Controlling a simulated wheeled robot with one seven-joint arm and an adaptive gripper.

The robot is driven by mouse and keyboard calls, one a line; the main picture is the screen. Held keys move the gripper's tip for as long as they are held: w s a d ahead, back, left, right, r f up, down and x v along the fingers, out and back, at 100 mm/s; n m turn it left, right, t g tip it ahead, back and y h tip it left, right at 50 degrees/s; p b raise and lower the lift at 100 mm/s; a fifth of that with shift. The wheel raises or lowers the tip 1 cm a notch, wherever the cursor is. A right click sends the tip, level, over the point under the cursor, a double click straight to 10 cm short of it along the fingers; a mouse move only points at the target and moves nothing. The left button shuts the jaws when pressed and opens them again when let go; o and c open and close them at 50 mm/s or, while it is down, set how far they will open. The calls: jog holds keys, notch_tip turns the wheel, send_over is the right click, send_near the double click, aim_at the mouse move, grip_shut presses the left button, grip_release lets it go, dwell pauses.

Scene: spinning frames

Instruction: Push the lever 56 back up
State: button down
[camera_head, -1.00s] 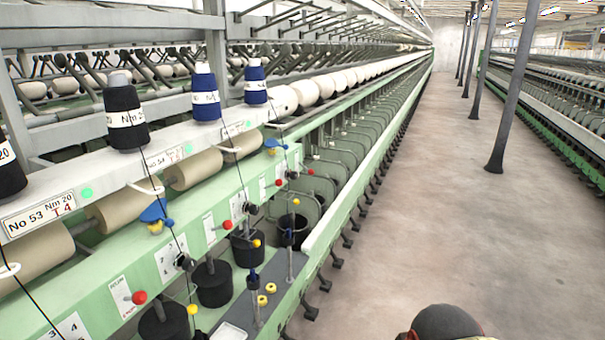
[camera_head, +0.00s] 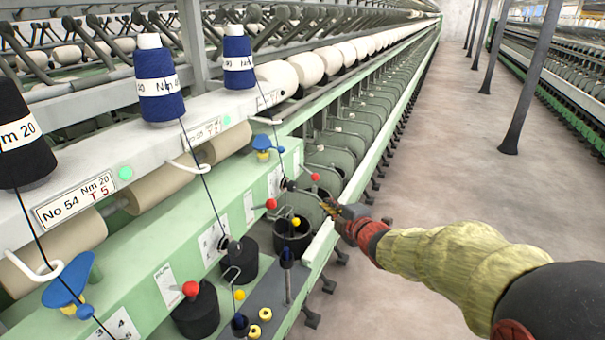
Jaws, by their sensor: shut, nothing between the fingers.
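Several levers with ball knobs line the green front of the spinning frame (camera_head: 150,275). Red knobs show in the head view at the near left (camera_head: 190,288), in the middle (camera_head: 271,204) and farther back (camera_head: 315,177). Yellow knobs sit lower, one near (camera_head: 239,295) and one farther back (camera_head: 296,222). I cannot read the number 56 on any of them. My gripper (camera_head: 327,208) is shut and empty, in front of the machine, just right of the farther yellow knob in the picture. It is small in view, so I cannot tell whether it touches anything.
Blue bobbins (camera_head: 159,88) and a black bobbin (camera_head: 22,140) stand on the upper rail. A label (camera_head: 76,202) reads No 54. The aisle floor (camera_head: 420,180) is clear, with grey posts beyond.

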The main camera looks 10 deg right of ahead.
aim_at(308, 172)
jog(key=a+r+n, duration=0.1)
jog(key=a+r+n+t+y, duration=0.1)
jog(key=r+n, duration=0.1)
jog(key=shift+a+r, duration=0.15)
jog(key=shift+r, duration=0.15)
jog(key=shift+w+y, duration=0.1)
jog(key=shift+y, duration=0.3)
jog(key=b+x, duration=0.2)
jog(key=x, duration=0.8)
